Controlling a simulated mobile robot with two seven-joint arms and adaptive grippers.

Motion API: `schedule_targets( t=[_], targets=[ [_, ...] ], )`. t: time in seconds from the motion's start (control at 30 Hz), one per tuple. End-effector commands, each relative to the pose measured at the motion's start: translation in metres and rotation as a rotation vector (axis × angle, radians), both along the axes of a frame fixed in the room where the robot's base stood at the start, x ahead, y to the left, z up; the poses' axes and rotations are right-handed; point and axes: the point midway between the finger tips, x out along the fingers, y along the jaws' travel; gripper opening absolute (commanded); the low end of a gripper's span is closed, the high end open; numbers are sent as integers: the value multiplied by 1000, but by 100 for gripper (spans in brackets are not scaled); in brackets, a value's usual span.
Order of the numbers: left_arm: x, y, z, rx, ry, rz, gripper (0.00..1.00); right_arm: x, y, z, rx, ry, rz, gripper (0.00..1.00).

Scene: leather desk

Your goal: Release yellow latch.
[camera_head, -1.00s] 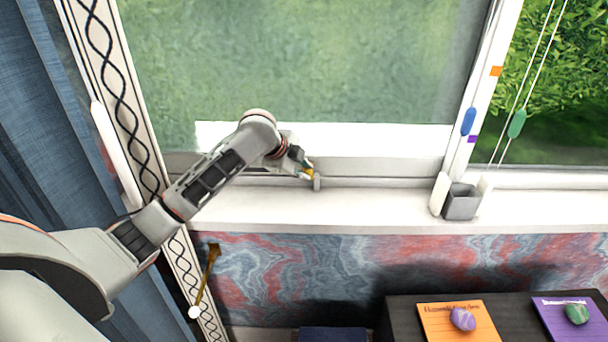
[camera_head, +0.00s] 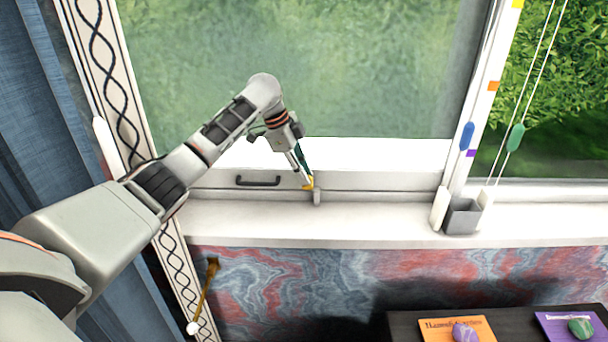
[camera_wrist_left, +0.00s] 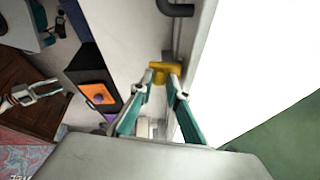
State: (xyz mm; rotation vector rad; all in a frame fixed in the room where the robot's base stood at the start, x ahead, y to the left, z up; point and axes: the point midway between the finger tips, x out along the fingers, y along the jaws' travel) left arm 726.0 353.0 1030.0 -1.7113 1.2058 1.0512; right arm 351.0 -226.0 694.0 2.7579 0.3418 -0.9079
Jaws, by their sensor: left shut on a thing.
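The yellow latch (camera_head: 308,184) sits on the lower window frame, just above the sill. In the left wrist view the latch (camera_wrist_left: 160,68) is a small yellow piece with a crossbar. My left gripper (camera_head: 306,178) reaches down to it from above. Its green-padded fingers (camera_wrist_left: 162,80) are shut on the latch, one on each side. A small grey bracket (camera_head: 317,197) stands right beside the latch. At the left edge of the left wrist view, a white jointed part (camera_wrist_left: 32,94) looks like my right gripper; it is too small to tell its jaw state.
A dark handle (camera_head: 258,181) is on the frame left of the latch. Blue and green cord weights hang by the right window. A dark desk with cards and stones is below right.

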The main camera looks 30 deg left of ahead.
Motion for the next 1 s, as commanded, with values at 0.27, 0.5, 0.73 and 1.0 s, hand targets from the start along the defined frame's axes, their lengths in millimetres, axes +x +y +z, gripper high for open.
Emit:
schedule_targets(
  t=[0.27, 0.5, 0.73, 1.0],
  targets=[
    [1, 1, 1, -5, 14, 0, 0, 0, 3, 0, 7, -1, -5, 40],
    [1, 1, 0, -5, 14, 0, 0, 1, 4, 1, 11, -1, -7, 40],
    [1, 1, 0, -5, 15, 0, 32, 1, 4, 1, 11, -1, -7, 40],
    [0, 3, 5, -6, 13, 1, 32, -1, 1, -1, 2, 3, -1, 40]
  ],
)
